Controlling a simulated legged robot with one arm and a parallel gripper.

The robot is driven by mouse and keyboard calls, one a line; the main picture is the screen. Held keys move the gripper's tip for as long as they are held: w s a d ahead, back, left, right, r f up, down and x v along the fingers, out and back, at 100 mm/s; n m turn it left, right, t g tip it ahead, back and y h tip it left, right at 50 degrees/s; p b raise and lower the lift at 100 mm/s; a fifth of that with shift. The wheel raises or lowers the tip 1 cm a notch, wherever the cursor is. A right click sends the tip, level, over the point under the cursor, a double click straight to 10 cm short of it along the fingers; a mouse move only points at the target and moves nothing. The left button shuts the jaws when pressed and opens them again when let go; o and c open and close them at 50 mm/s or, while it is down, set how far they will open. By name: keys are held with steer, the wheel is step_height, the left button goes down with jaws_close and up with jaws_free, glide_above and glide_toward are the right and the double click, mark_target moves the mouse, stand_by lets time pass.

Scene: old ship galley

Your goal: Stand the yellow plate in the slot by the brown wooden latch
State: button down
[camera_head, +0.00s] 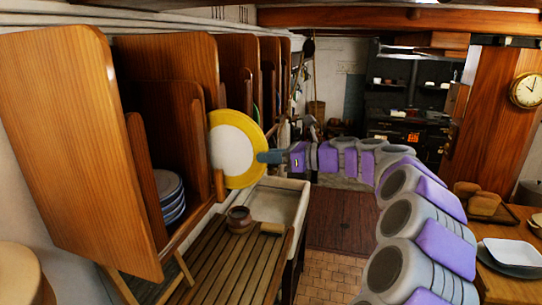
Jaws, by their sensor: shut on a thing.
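The yellow plate (249,133), with a yellow rim and a white middle, stands upright beside the wooden plate rack (173,125). My gripper (270,157) is shut on the plate's right edge. The brown wooden latch (219,186) is a small upright piece on the rack's front, by the plate's lower left edge. The plate's left edge overlaps the rack opening in the picture; I cannot tell how deep it sits in the slot.
Below are a slatted drainboard (213,262), a small brown pot (239,220) and a pale sink (284,202). A table with a white dish (511,252) is at right. The floor between is clear.

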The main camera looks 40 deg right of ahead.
mark_target(217, 156)
steer(key=shift+w+a+r+p, duration=0.1)
steer(key=shift+w+a+p, duration=0.35)
steer(key=shift+w+a, duration=0.4)
steer(key=shift+x, duration=2.05)
steer(key=shift+a+r, duration=0.1)
steer(key=shift+a, duration=0.05)
steer(key=shift+a+r+x, duration=0.15)
steer(key=shift+r+x, duration=0.05)
steer(key=shift+x, duration=0.95)
steer(key=shift+a+r+x, duration=0.1)
steer(key=shift+r+x, duration=0.05)
steer(key=shift+x, duration=1.05)
steer(key=shift+a+r+x, duration=0.15)
steer(key=shift+r+x, duration=0.05)
steer(key=shift+x, duration=0.95)
steer(key=shift+s, duration=0.15)
steer(key=shift+f, duration=0.7)
